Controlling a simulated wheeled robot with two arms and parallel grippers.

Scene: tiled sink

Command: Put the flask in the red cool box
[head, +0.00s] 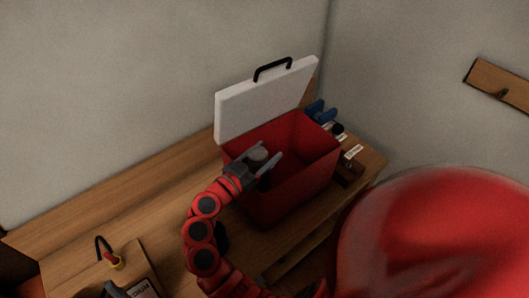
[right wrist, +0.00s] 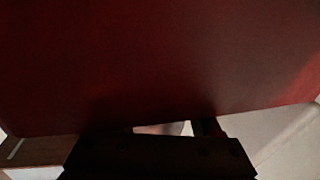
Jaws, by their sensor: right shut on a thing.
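The red cool box (head: 292,185) stands on the wooden bench with its white lid (head: 262,100) raised at the back. My right gripper (head: 266,163) is at the front left of the box opening, around rim height. It is shut on the flask (head: 258,154), of which only a rounded grey end shows between the fingers. The rest of the flask is hidden. In the right wrist view the red box wall (right wrist: 160,65) fills most of the picture, and a small pale patch shows between the dark fingers. My left gripper is not in view.
Blue and dark items with white tags (head: 345,150) sit on the bench right of and behind the box. A board with a black hook and yellow-red piece (head: 114,261) lies at lower left. The bench (head: 150,225) between them is mostly clear.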

